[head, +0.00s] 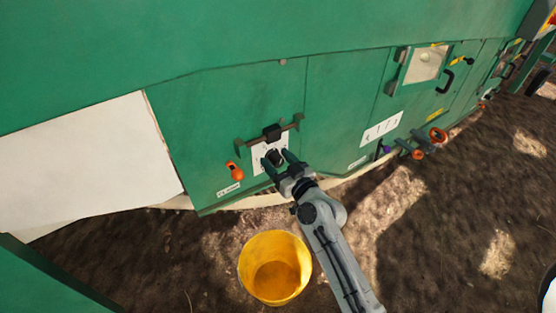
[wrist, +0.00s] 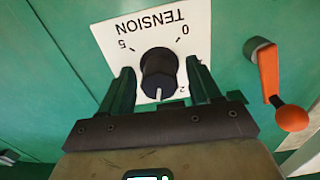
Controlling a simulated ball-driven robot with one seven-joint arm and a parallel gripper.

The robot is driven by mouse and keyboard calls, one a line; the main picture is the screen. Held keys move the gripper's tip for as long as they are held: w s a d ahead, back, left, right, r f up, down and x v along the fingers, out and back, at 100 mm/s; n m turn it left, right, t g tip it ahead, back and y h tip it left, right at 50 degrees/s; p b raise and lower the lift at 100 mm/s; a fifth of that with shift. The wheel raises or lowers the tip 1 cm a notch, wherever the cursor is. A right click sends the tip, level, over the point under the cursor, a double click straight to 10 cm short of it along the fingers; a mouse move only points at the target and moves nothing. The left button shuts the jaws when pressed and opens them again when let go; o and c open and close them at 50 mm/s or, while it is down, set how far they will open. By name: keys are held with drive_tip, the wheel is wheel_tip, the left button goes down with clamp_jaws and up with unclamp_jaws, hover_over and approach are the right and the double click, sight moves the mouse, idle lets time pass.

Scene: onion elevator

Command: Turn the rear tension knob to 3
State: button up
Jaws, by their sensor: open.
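The tension knob (head: 272,158) is black and sits on a white dial plate (head: 257,163) on the green machine side. In the wrist view the knob (wrist: 158,72) stands between the fingers of my gripper (wrist: 160,90), with a gap on each side. The plate (wrist: 190,38) reads TENSION upside down, with 0, 5 and a 2 visible; other marks are hidden by the gripper. A white pointer line on the knob points down in the picture, near the 2. In the head view my gripper (head: 276,164) is open around the knob.
An orange-handled crank (head: 235,172) is left of the plate and shows at right in the wrist view (wrist: 275,85). A dark bracket (head: 272,132) sits above the plate. A yellow bucket (head: 275,268) stands on the ground below.

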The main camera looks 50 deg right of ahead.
drive_tip(key=c, duration=1)
drive_tip(key=shift+m, duration=1)
drive_tip(key=shift+c, duration=0.2)
drive_tip(key=o, duration=1)
drive_tip(key=shift+o, duration=0.2)
